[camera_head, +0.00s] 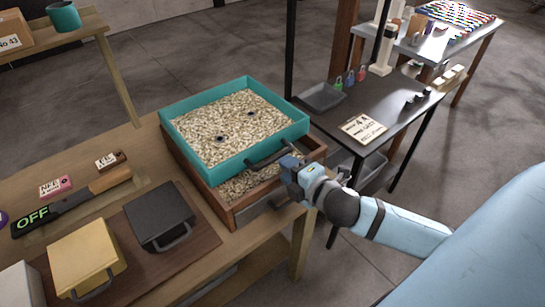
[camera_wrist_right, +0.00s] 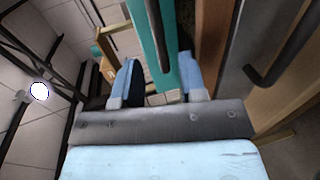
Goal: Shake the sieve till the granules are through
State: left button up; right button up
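The sieve is a teal tray (camera_head: 175,119) full of pale granules (camera_head: 228,120), with two small dark spots among them. It sits over a wooden box (camera_head: 222,208), slightly offset, and more pale granules (camera_head: 246,183) show in the box below. A dark handle (camera_head: 270,156) is on the sieve's near right wall. My right gripper (camera_head: 288,168) is at this handle's near end. In the right wrist view its two fingers (camera_wrist_right: 158,82) stand apart, with the sieve's teal wall and dark handle showing between them; contact cannot be told. My left gripper is out of view.
A second dark handle (camera_wrist_right: 278,70) is on the box, right of the fingers. A dark table (camera_head: 390,125) with a tray stands at right.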

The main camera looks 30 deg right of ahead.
aim_at(274, 160)
jog(key=x, duration=0.6)
jog(key=shift+w, duration=0.15)
